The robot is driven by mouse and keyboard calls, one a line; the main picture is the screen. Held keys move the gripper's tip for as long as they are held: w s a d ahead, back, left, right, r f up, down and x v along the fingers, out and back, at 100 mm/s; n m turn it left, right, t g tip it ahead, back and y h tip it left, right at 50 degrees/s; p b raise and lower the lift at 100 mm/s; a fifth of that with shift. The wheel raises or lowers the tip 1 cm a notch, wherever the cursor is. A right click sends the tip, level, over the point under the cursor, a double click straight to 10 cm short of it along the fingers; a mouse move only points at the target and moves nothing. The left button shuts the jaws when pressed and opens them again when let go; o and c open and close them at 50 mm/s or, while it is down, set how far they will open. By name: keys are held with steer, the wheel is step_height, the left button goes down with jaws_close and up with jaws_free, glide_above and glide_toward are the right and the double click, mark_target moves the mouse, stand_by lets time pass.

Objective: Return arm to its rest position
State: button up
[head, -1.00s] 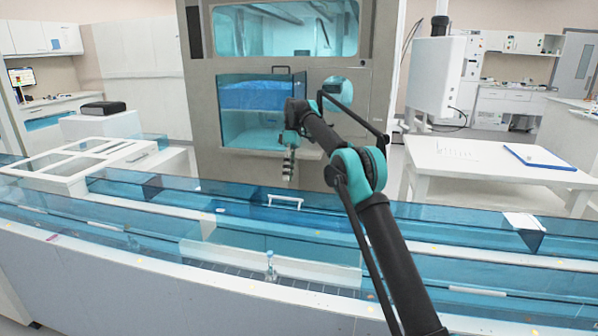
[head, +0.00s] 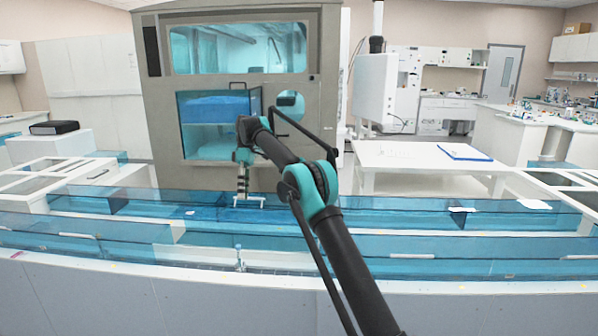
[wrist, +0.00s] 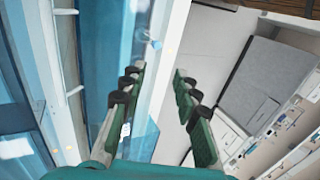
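My gripper (head: 242,182) hangs at the end of my raised arm, above the far side of the tube track (head: 300,222) in the head view. In the wrist view my gripper (wrist: 160,90) has its two green-padded fingers apart, with nothing between them. The track has blue see-through walls. A small clear tube (head: 240,258) stands in the near lane of the track, apart from my gripper. A white handle (head: 249,200) shows just below my gripper in the head view.
A large grey cabinet (head: 325,100) with blue windows stands behind the track. A white table (head: 405,157) with a blue-edged board (head: 464,152) is to its right. A black box (head: 54,127) sits on a white unit at left. Open air surrounds my arm above the track.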

steer(key=s+d+f+m+t, duration=0.1)
steer(key=s+d+m+t, duration=0.2)
steer(key=d, duration=0.5)
steer(key=s+d+f+m+t+y, duration=0.1)
steer(key=s+d+m, duration=0.25)
steer(key=d, duration=0.45)
steer(key=s+d+f+m+t, duration=0.1)
steer(key=s+d+f+m, duration=0.15)
steer(key=s+d, duration=0.45)
steer(key=s+d+f+m+t, duration=0.1)
steer(key=s+d+f, duration=0.3)
steer(key=s, duration=0.4)
steer(key=s+d+f+m+t+h, duration=0.1)
steer(key=s+d+f+m+t, duration=0.1)
steer(key=s+d+f+m, duration=0.2)
steer(key=s+d+f+m+t, duration=0.1)
steer(key=s+d+f+m, duration=0.2)
steer(key=s, duration=1)
steer(key=d+f, duration=0.3)
steer(key=d, duration=0.2)
steer(key=shift+d+t, duration=0.15)
steer(key=shift+t, duration=0.25)
